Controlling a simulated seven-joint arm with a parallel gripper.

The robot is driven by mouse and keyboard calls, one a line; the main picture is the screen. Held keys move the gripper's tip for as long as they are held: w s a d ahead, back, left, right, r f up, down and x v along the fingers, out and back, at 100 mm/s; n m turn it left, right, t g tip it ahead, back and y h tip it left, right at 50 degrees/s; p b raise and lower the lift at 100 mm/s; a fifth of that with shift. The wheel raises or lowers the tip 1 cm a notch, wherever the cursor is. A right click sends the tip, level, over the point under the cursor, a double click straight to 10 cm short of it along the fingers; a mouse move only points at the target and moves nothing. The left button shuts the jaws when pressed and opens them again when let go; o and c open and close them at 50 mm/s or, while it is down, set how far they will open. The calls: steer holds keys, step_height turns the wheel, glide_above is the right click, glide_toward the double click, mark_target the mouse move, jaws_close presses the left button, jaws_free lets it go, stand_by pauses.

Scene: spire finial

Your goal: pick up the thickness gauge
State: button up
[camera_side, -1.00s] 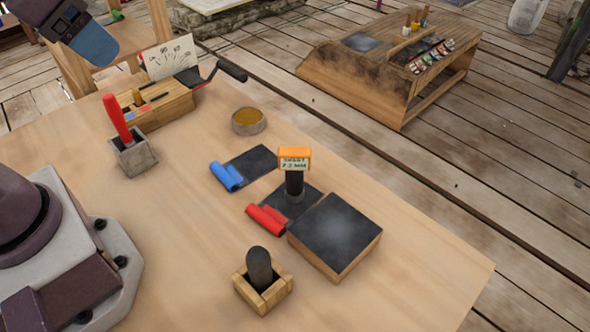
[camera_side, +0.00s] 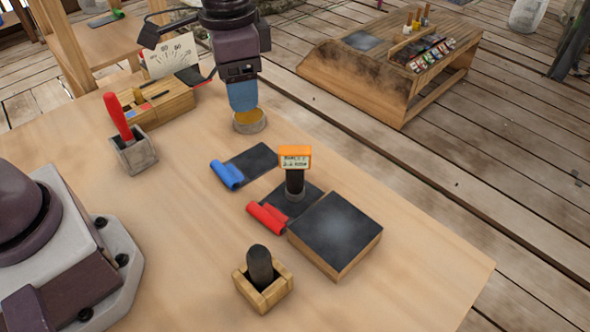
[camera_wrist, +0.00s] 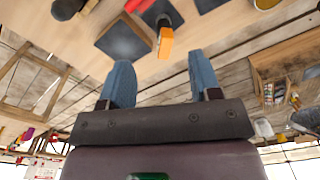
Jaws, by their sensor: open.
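The thickness gauge (camera_side: 295,172) stands upright on a dark sheet (camera_side: 306,205) in the side view. It has a black body and an orange head with a small lettered display. My gripper (camera_side: 243,108) is up and left of the gauge there, above a small round dish (camera_side: 250,126), with its blue fingers pointing down. In the wrist view the gauge's orange head (camera_wrist: 166,42) shows beyond and between the two fingertips (camera_wrist: 160,62), which are apart and empty. Nothing touches the gauge's head.
A red roll (camera_side: 267,218) and a dark-topped block (camera_side: 335,237) flank the gauge. A blue roll (camera_side: 227,175) lies behind it. A black-handled item (camera_side: 259,264) stands in a wooden holder (camera_side: 262,294). A red-handled tool (camera_side: 118,118) stands in a grey cup (camera_side: 135,157).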

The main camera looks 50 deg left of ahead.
mark_target(295, 149)
steer(key=w+d+f+m, duration=0.4)
steer(key=w, duration=0.3)
step_height(295, 149, down, 7)
steer(key=shift+d+r, duration=0.1)
steer(key=shift+r, duration=0.1)
steer(key=shift+w+a+f, duration=0.1)
steer(key=shift+a+f, duration=0.05)
steer(key=shift+f, duration=1.35)
steer(key=shift+w+a+f, duration=0.1)
steer(key=shift+f, duration=1.35)
steer(key=c, duration=1)
steer(key=shift+r, duration=0.15)
